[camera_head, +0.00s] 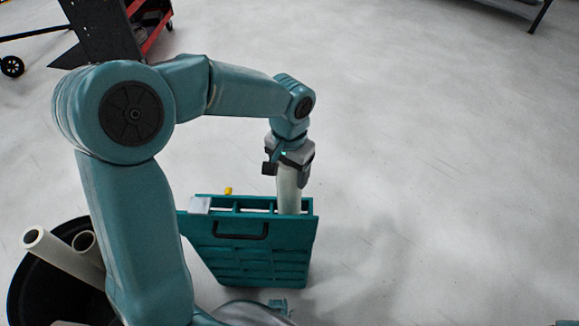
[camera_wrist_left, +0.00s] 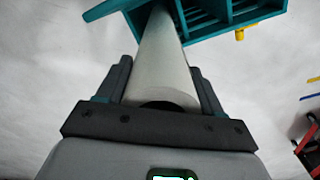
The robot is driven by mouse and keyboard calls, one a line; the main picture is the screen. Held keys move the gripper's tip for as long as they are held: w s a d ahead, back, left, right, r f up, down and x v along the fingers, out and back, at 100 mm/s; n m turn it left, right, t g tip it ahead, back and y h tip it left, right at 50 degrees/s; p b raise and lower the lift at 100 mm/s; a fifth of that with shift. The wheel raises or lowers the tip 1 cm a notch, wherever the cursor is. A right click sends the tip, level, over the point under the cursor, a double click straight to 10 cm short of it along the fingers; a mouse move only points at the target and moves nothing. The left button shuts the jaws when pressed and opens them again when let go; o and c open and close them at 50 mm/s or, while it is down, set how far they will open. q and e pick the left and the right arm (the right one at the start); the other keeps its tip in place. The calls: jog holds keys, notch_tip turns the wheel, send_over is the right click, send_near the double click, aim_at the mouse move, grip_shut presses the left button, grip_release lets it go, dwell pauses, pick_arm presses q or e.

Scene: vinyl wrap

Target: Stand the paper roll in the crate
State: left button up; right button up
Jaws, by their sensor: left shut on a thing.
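The white paper roll (camera_head: 289,190) is upright in the head view, its lower end inside the right part of the teal crate (camera_head: 262,253). The crate's front wall hides that lower end, so I cannot tell whether it touches the bottom. My left gripper (camera_head: 288,170) is above the crate, shut on the upper end of the roll. In the left wrist view the roll (camera_wrist_left: 165,65) runs between the two fingers (camera_wrist_left: 162,82) toward the crate (camera_wrist_left: 215,18).
A black bin (camera_head: 22,285) with paper rolls (camera_head: 62,255) stands at the lower left. A white item (camera_head: 200,205) and a yellow item (camera_head: 228,190) are at the crate's left side. A red cart (camera_head: 152,25) is at the top left.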

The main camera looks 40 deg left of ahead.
pick_arm(q)
notch_tip(320, 180, down, 13)
jog(key=b, duration=0.9)
jog(key=shift+f, duration=0.2)
jog(key=o, duration=1.7)
notch_tip(320, 180, up, 16)
jog(key=p, duration=0.5)
jog(key=shift+r, duration=0.2)
jog(key=shift+s, duration=0.1)
